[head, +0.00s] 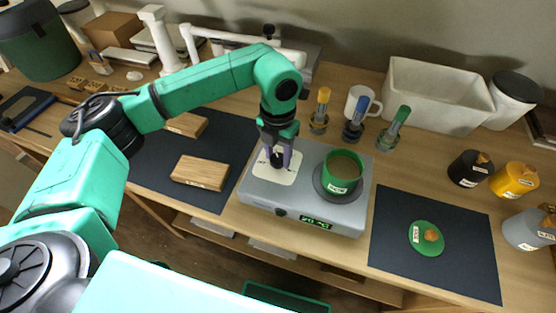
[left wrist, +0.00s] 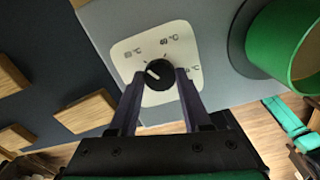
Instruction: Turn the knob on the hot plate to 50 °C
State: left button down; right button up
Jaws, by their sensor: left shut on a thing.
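The hot plate (head: 305,190) is a grey box in the middle of the table. Its front display (head: 316,222) shows green digits that look like 20 °C. The black knob (left wrist: 159,75) sits on a white dial label (left wrist: 125,50) with temperature marks. The knob's white pointer line is turned towards the left of the left wrist view. My left gripper (head: 278,160) reaches down over the label, its two fingers (left wrist: 155,78) closed on either side of the knob. In the head view the gripper mostly hides the knob. My right gripper is not in view.
A green mug (head: 341,172) stands on the plate's round heater (head: 322,180), right of my left gripper. Wooden blocks (head: 200,172) lie on the dark mat (head: 228,150) to the left. Markers in glass holders and a white mug (head: 362,100) stand behind.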

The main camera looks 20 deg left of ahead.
pick_arm(q)
jog(key=m+b, duration=0.3)
jog(key=shift+w+f+m, duration=0.1)
jog(key=shift+m, duration=0.3)
jog(key=m+b, duration=0.2)
jog(key=m, duration=0.1)
jog(key=m+b, duration=0.2)
jog(key=m, duration=0.4)
jog(key=m+b, duration=0.1)
jog(key=shift+r+m+b, duration=0.2)
jog(key=shift+m+b, duration=0.1)
jog(key=shift+m, duration=0.1)
jog(key=m+b, duration=0.1)
jog(key=m, duration=0.5)
jog(key=m+b, duration=0.1)
jog(key=m, duration=0.5)
jog(key=shift+r, duration=0.1)
jog(key=shift+m, duration=0.4)
